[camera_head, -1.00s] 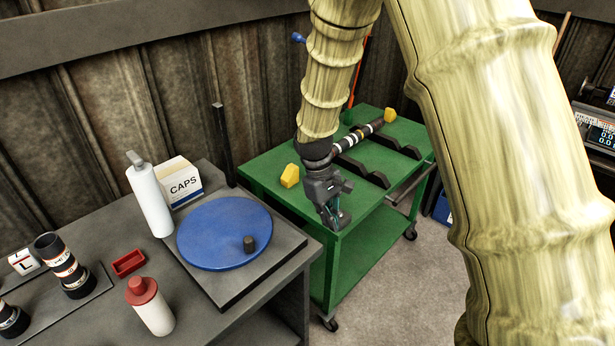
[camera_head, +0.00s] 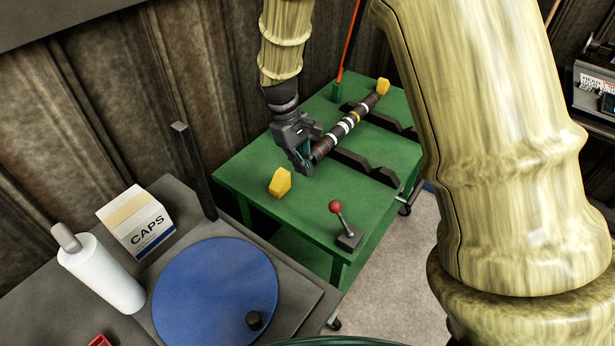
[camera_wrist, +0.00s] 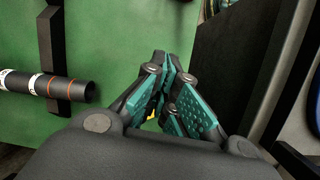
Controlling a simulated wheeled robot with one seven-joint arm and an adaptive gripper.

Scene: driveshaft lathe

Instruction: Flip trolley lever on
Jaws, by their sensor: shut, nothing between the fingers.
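The trolley (camera_head: 240,165) is green with a flat top and wheels. Its lever (camera_head: 340,217) has a red ball on a short stem, rising from a dark base near the trolley's front corner. The stem leans to the left, with the ball up and left of the base. My gripper (camera_head: 306,172) is over the trolley top, behind and left of the lever and apart from it, near the end of the driveshaft. In the wrist view my gripper (camera_wrist: 172,75) has its teal-padded fingers together with nothing between them. The lever cannot be made out there.
The dark banded driveshaft (camera_head: 350,126) rests on black supports (camera_head: 368,165). Yellow blocks (camera_head: 280,182) stand on the trolley. The grey bench at left carries a blue disc (camera_head: 205,295), a CAPS box (camera_head: 137,220), a white bottle (camera_head: 100,272) and a dark post (camera_head: 194,170).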

